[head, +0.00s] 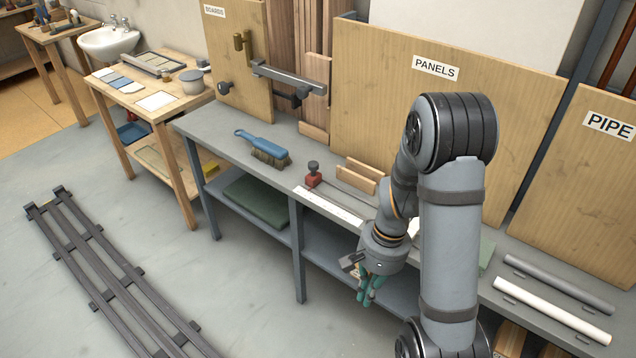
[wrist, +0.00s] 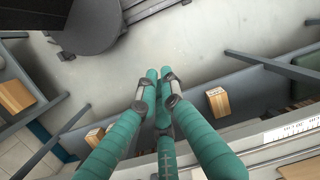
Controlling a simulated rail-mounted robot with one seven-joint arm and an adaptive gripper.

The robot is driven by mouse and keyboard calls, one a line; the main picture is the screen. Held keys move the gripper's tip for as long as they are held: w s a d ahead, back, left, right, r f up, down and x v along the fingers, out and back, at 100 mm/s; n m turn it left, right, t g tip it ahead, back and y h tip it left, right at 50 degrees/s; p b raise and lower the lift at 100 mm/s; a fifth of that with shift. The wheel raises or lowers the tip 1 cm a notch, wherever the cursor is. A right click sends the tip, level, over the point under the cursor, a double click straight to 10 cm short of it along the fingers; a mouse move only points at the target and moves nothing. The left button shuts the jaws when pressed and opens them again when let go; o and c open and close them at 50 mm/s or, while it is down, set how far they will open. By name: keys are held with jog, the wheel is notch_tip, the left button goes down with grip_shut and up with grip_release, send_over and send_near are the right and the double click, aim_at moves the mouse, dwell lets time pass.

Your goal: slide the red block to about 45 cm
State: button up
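The red block (head: 313,180) with a dark round knob on top sits on a thin rail on the grey bench, at the left end of a white scale strip (head: 330,206). The strip's numbers are too small to read in the head view. My gripper (head: 367,298) hangs in front of the bench's front edge, right of the block and well apart from it. In the wrist view its teal fingers (wrist: 159,74) come together at the tips with nothing between them. Part of the scale (wrist: 290,130) shows at the right there; the red block does not show.
A blue brush (head: 265,148) lies left of the block. Wooden pieces (head: 357,178) stand behind the rail. A grey pipe (head: 558,284) and a white pipe (head: 552,310) lie at the right. My arm hides part of the bench. A dark floor track (head: 110,265) runs at the left.

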jog(key=s+a+f+m+g, duration=0.1)
jog(key=s, duration=0.1)
jog(key=s+a+f+m+y, duration=0.1)
jog(key=s+a+f, duration=0.1)
jog(key=s+a+f+m+g+b, duration=0.1)
jog(key=s, duration=0.1)
jog(key=shift+s+a+f+m+g+y, duration=0.1)
jog(key=shift+a+f+m+g+y, duration=0.1)
jog(key=shift+f+m+g+y, duration=0.15)
grip_shut()
jog(key=s+a+m+y, duration=0.2)
jog(key=a+m+y, duration=0.4)
jog(key=a+m, duration=0.4)
jog(key=m+t, duration=1.4)
jog(key=t, duration=0.5)
send_near(313, 168)
jog(key=shift+g+h, duration=0.25)
jog(key=p+x, duration=0.1)
jog(key=x, duration=0.2)
jog(key=p+x, duration=0.1)
jog(key=x, duration=0.2)
jog(key=shift+w+a+r, duration=0.2)
jog(key=shift+w+a, duration=0.05)
